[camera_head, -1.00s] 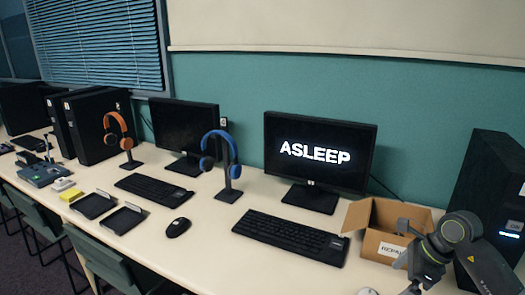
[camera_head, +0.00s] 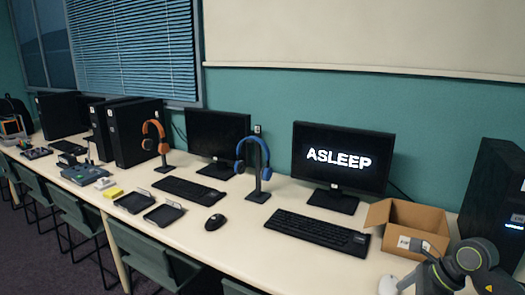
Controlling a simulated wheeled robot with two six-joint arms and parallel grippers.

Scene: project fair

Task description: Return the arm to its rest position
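My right arm shows at the lower right corner, in front of the open cardboard box (camera_head: 429,217) and beside a black computer tower. The arm's dark joint and links fill that corner, and its gripper fingers cannot be made out. My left arm and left gripper are outside the picture. The box has a white label on its front, partly covered by my arm.
A long cream desk (camera_head: 255,238) holds a monitor reading ASLEEP (camera_head: 342,157), a black keyboard (camera_head: 318,232), a mouse (camera_head: 215,222), blue headphones (camera_head: 254,160) and orange headphones (camera_head: 155,140) on stands, and two black trays (camera_head: 164,214). Green chairs (camera_head: 150,254) line the front edge.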

